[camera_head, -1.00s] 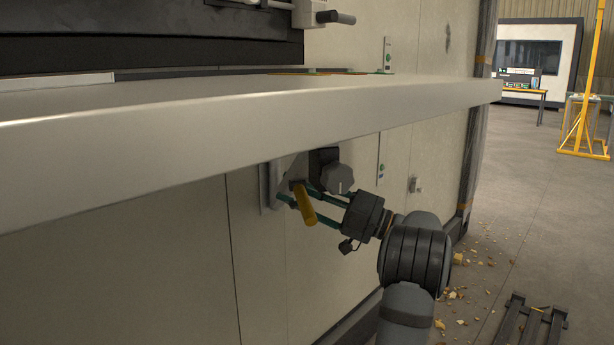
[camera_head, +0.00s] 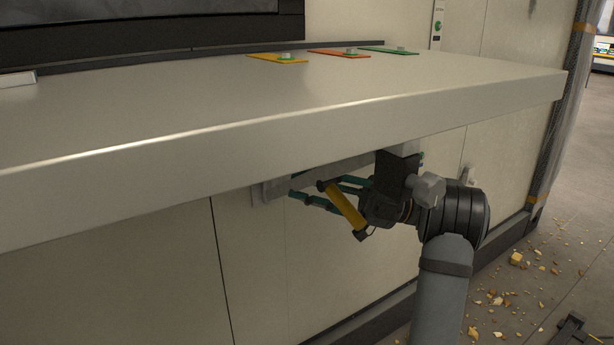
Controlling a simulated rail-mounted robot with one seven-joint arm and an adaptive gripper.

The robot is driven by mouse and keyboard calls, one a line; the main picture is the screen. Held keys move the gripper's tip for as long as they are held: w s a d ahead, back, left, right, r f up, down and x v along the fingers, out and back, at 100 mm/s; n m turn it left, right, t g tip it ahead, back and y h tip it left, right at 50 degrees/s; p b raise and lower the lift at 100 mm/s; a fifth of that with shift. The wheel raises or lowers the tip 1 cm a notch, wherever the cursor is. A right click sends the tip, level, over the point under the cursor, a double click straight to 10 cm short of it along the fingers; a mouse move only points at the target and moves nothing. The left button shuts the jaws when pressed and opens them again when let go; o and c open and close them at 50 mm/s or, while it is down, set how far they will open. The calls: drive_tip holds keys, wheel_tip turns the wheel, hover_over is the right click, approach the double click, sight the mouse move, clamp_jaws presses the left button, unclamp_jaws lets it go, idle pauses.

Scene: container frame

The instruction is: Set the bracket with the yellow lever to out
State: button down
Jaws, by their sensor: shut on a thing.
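The bracket is mounted on the wall under the counter. Its light grey bar (camera_head: 345,169) runs right from a wall plate (camera_head: 271,190), partly hidden by the counter edge. A dark block (camera_head: 396,172) with a grey knob (camera_head: 427,188) shows at the right, in front of my wrist. The yellow lever (camera_head: 346,207) hangs tilted, its lower end to the right. My gripper (camera_head: 310,193) points left, with its teal fingers around the lever's upper part, shut on it. The exact contact is partly hidden by the lever.
The thick pale counter (camera_head: 270,125) overhangs the bracket and my gripper closely. Yellow (camera_head: 278,59), orange (camera_head: 340,54) and green (camera_head: 388,50) plates lie on it. Below is a flat wall panel (camera_head: 290,270). Debris (camera_head: 517,258) litters the floor at the right.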

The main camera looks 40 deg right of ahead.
idle(0.3)
drive_tip(key=c, duration=1.6)
unclamp_jaws()
drive_tip(key=shift+d, duration=0.15)
drive_tip(key=v, duration=0.7)
drive_tip(key=shift+s, duration=0.2)
